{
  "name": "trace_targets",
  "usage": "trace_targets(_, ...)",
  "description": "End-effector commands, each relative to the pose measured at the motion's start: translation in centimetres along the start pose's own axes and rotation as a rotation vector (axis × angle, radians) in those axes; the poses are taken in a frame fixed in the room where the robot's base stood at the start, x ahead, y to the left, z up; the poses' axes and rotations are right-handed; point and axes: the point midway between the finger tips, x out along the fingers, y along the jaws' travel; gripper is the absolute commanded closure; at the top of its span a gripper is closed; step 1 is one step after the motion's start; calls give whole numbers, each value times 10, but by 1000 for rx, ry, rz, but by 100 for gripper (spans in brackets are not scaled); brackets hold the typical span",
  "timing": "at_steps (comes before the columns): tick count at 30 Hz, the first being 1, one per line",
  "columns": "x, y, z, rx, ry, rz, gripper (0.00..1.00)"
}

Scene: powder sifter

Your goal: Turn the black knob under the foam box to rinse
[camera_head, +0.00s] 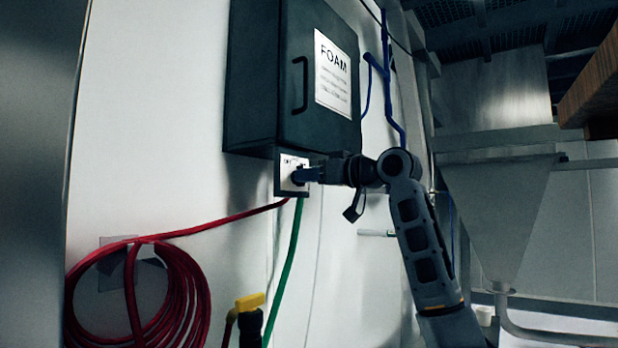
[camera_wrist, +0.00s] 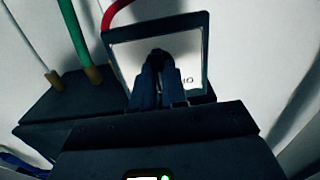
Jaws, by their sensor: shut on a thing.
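The dark foam box (camera_head: 265,80) hangs on the wall and carries a white "FOAM" sign (camera_head: 335,78) and a black handle. Under it sits a small box with a white label plate (camera_head: 288,166), which also shows in the wrist view (camera_wrist: 195,55). The black knob (camera_wrist: 158,57) is on this plate and mostly hidden by my fingers. My gripper (camera_head: 306,174) reaches in from the right and is shut on the knob; its fingertips meet at the knob in the wrist view (camera_wrist: 160,75). Most of the label text is covered or too small to read.
A red hose (camera_head: 180,300) is coiled on the wall at lower left, and a green hose (camera_head: 287,265) hangs below the label plate. A yellow-handled valve (camera_head: 250,301) is at the bottom. A metal hopper (camera_head: 495,200) stands at right. Blue pipes (camera_head: 388,80) run beside the foam box.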

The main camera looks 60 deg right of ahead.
Motion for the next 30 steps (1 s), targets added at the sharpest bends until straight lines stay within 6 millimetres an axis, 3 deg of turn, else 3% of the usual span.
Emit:
trace_targets(4,0,1,1,1,-2,1,100)
trace_targets(5,0,1,1,2,-2,1,86)
trace_targets(13,0,0,0,1,-1,0,62)
trace_targets(23,-7,0,1,1,0,1,62)
trace_targets(30,-45,1,2,1,0,3,62)
